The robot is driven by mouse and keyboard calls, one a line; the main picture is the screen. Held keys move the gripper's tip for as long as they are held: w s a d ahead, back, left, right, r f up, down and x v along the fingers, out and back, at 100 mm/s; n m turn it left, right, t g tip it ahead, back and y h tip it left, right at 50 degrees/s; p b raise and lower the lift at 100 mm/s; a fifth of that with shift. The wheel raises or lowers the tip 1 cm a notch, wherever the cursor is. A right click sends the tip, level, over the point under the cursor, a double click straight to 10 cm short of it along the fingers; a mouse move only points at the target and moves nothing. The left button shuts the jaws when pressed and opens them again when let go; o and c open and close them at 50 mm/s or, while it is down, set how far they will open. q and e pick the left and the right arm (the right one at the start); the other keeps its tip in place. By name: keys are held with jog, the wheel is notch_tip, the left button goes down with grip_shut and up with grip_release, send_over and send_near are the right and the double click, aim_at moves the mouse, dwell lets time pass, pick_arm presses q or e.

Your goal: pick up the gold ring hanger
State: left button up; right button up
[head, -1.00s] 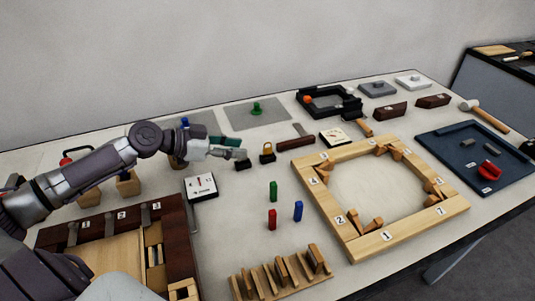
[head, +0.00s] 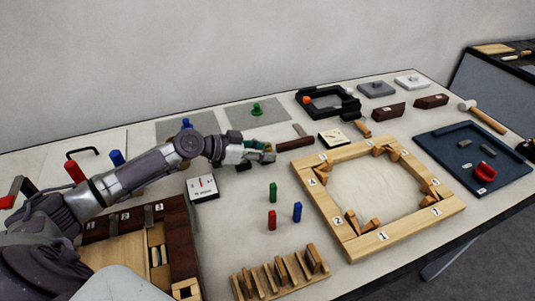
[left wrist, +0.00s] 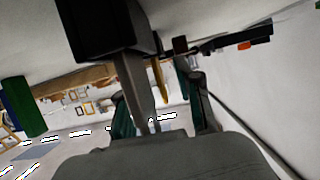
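My left gripper (head: 268,155) is over the middle of the table, beyond the small coloured blocks. In the head view it covers the spot where a small gold piece with a dark top stood earlier. In the left wrist view a slim gold-coloured piece (left wrist: 160,78), likely the gold ring hanger, shows between the two fingers of the left gripper (left wrist: 168,85). The fingers look apart, with a gap around the piece. I cannot tell whether either finger touches it. My right gripper is not in view.
A small black block (head: 243,166) is right beside the left gripper. A white dial box (head: 202,187) and green (head: 273,192), red (head: 272,220) and blue (head: 297,211) blocks stand nearer. A large wooden frame (head: 347,238) lies to the right.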

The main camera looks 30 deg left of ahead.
pick_arm(q)
grip_shut()
jog(key=shift+r, duration=0.15)
